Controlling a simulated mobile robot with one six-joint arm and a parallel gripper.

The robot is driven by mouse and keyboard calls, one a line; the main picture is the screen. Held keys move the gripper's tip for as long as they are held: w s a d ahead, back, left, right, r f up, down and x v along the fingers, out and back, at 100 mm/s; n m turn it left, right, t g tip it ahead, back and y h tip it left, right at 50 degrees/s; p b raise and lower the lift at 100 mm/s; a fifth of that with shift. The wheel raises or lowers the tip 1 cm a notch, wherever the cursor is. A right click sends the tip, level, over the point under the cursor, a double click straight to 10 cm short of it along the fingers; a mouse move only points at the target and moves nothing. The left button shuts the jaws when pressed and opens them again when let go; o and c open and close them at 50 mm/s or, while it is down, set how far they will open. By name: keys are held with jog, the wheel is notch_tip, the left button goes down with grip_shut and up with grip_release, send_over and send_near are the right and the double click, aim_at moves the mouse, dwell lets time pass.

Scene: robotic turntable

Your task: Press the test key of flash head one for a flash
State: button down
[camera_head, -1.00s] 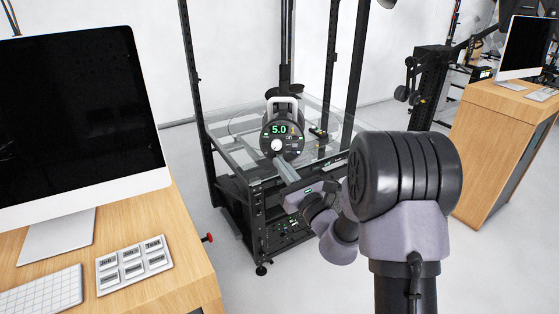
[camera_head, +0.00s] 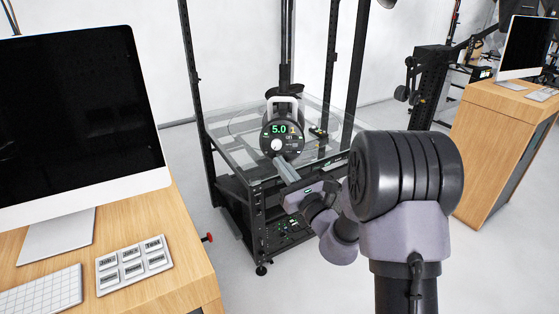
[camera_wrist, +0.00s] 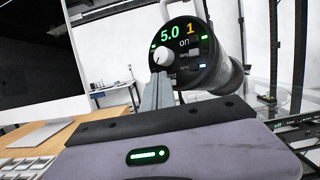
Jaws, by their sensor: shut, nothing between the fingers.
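Flash head one (camera_head: 268,133) is a dark cylinder with a handle on top, on the glass-topped rig. Its round black control panel (camera_wrist: 187,42) faces me in the wrist view, with a green "5.0", an orange "1", the word "on", a white knob (camera_wrist: 163,57) and small lit keys (camera_wrist: 203,66) at the right and lower part. Which one is the test key I cannot read. My gripper (camera_head: 279,161) is shut and empty. Its fingertips (camera_wrist: 158,77) point at the panel's lower part, just below the knob; I cannot tell if they touch it.
A black upright frame (camera_head: 192,90) surrounds the flash head, with a glass shelf (camera_head: 225,145) under it. At left, a wooden desk (camera_head: 185,255) holds a monitor (camera_head: 75,110), a keyboard (camera_head: 40,291) and a labelled key pad (camera_head: 133,265). Another desk (camera_head: 500,140) stands far right.

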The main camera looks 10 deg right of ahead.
jog(key=shift+s+a+r, duration=0.15)
jog(key=shift+s, duration=0.25)
jog(key=s, duration=0.1)
jog(key=s+r, duration=0.1)
jog(key=s, duration=0.1)
jog(key=s+a, duration=0.1)
jog(key=shift+s+a+r, duration=0.1)
jog(key=shift+s+r, duration=0.2)
dwell(0.4)
